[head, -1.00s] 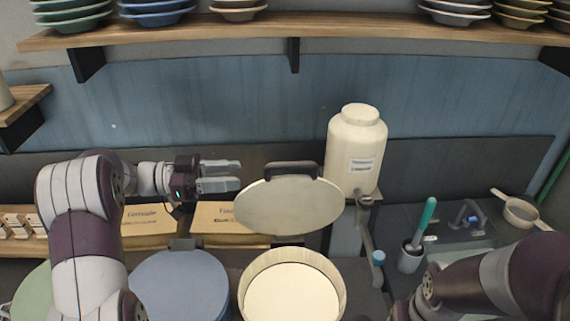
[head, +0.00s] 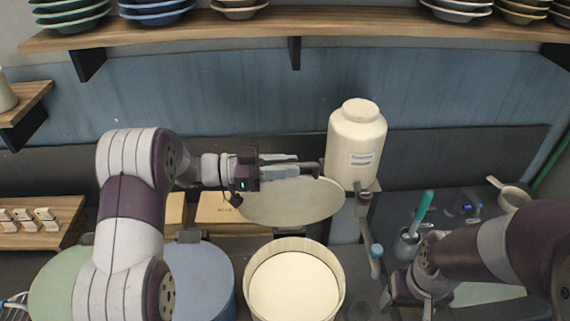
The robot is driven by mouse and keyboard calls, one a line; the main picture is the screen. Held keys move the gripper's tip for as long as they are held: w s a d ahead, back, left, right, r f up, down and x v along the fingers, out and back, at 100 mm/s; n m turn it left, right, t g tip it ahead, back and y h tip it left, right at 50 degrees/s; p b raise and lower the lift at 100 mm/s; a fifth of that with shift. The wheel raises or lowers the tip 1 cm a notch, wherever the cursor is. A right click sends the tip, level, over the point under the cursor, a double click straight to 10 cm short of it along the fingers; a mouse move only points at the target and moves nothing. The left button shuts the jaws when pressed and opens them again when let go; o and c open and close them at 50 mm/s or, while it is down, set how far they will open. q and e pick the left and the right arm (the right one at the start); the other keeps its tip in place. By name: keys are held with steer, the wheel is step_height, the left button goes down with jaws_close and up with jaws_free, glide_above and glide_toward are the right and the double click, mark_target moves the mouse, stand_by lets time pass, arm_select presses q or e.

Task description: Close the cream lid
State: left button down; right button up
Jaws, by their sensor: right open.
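The cream lid (head: 292,204) stands raised and tilted back behind the round cream container (head: 337,297), which is open with a pale inside. The lid's dark handle (head: 318,171) is at its upper edge and is partly covered by my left gripper. My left gripper (head: 296,165) reaches in from the left at the handle; its two fingers show a gap. I cannot tell whether they touch the handle. My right gripper (head: 402,292) is low at the right of the container, apart from it and only partly in view.
A cream jar (head: 356,145) stands behind the lid on the right. A blue lidded container (head: 205,275) and a green one (head: 60,285) are on the left. A cup with a teal-handled tool (head: 423,208) is at the right. A plate shelf (head: 350,30) runs above.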

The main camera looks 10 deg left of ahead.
arm_select(q)
steer(key=shift+s+f+b, duration=0.25)
steer(key=shift+s+b, duration=0.05)
steer(key=shift+b, duration=0.2)
steer(key=s+d+f+m+b, duration=0.1)
steer(key=s+f+m+b, duration=0.2)
steer(key=s+f+b, duration=0.2)
steer(key=s+d+f+m+b, duration=0.2)
steer(key=s+f+b, duration=0.3)
steer(key=s+b, duration=0.4)
steer(key=shift+s+d+m+b, duration=0.2)
steer(key=shift+s+m+b, duration=0.2)
steer(key=shift+s, duration=0.85)
steer(key=shift+f, duration=0.1)
steer(key=c, duration=1.2)
jaws_free()
steer(key=shift+o, duration=0.5)
steer(key=shift+d, duration=0.1)
steer(key=s+a+b, duration=0.2)
steer(key=a+b, duration=0.1)
steer(key=a, duration=0.9)
steer(key=shift+s+a, duration=0.2)
steer(key=shift+a, duration=0.05)
